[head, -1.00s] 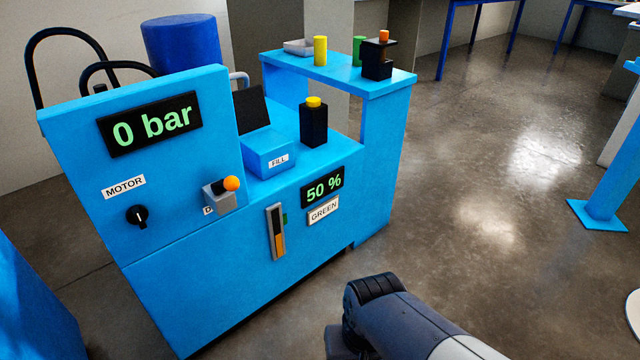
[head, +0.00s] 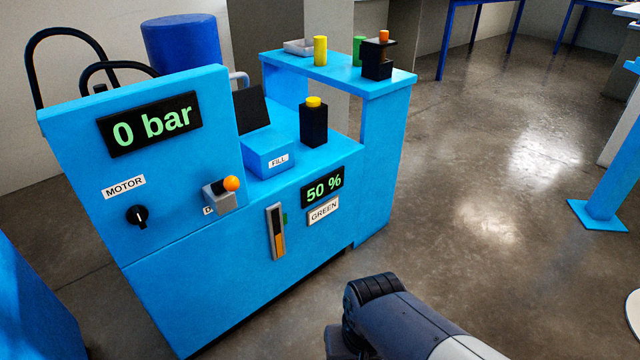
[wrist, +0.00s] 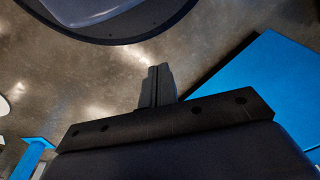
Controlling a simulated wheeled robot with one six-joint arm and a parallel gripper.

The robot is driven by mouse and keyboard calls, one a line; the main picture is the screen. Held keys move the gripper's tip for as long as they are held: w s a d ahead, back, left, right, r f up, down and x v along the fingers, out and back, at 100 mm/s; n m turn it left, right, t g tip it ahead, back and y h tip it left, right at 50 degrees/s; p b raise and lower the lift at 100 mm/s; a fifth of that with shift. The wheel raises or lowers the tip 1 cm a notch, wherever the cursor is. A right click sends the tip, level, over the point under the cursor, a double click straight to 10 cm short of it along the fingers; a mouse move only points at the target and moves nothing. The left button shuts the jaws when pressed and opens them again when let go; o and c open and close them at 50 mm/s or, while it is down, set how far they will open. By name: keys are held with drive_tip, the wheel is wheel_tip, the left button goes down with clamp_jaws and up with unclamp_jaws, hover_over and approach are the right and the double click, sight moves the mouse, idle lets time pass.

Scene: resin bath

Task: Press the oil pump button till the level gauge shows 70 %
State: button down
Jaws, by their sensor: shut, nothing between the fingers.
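The blue machine (head: 215,275) stands left of centre in the head view. Its level display (head: 324,187) reads 50 %, above a label GREEN. The level gauge (head: 276,232) is a vertical strip filled amber about halfway, with a green mark beside it. A black box with a yellow button top (head: 313,103) stands on the ledge. A blue box labelled FILL (head: 268,154) sits beside it, with a dark raised flap. I cannot tell which of these is the oil pump button. My gripper (wrist: 157,72) shows in the wrist view, fingers together and empty, touching nothing.
The pressure display (head: 150,124) reads 0 bar. A MOTOR knob (head: 137,215) and an orange-knobbed lever (head: 230,184) are on the front panel. The upper shelf (head: 340,73) holds yellow and green cylinders and a black stand. Open floor (head: 470,250) lies to the right.

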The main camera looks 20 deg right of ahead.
idle(0.5)
drive_tip(key=w+a+r+m+t+y+p, duration=0.1)
drive_tip(key=w+a+r+m+p, duration=0.3)
drive_tip(key=a+r+p, duration=0.6)
drive_tip(key=w+a+r+m+t+y+p, duration=0.1)
drive_tip(key=w+a+r+m+y+p, duration=0.3)
drive_tip(key=w+a+r+p, duration=0.3)
drive_tip(key=w+a+r+m+t+y+p, duration=0.2)
drive_tip(key=w+a+r+m+p, duration=0.4)
drive_tip(key=a+r+p, duration=0.7)
drive_tip(key=a, duration=0.3)
drive_tip(key=shift+p, duration=0.35)
drive_tip(key=shift+w, duration=0.1)
